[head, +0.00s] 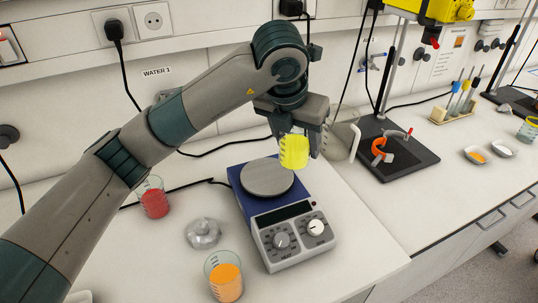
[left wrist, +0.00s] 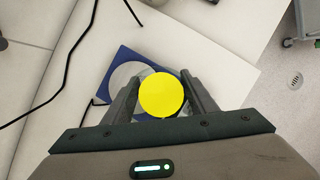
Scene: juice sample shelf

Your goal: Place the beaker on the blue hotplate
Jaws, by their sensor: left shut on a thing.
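A glass beaker of yellow liquid (head: 293,152) is held upright in my left gripper (head: 298,128), above the far right part of the hotplate. In the left wrist view the yellow liquid (left wrist: 161,95) shows as a disc between the two fingers (left wrist: 163,92). The blue hotplate (head: 242,199) has a round grey plate on top and two knobs on its front panel. In the left wrist view the hotplate (left wrist: 119,57) lies below the beaker, partly hidden by it and the fingers. The beaker is apart from the plate. My right gripper does not show.
A beaker of red liquid (head: 154,203) stands left of the hotplate, and a beaker of orange liquid (head: 226,282) stands in front. A small glass dish (head: 203,234) sits between them. A clear jug (head: 342,137) and a dark stand base (head: 388,150) are to the right.

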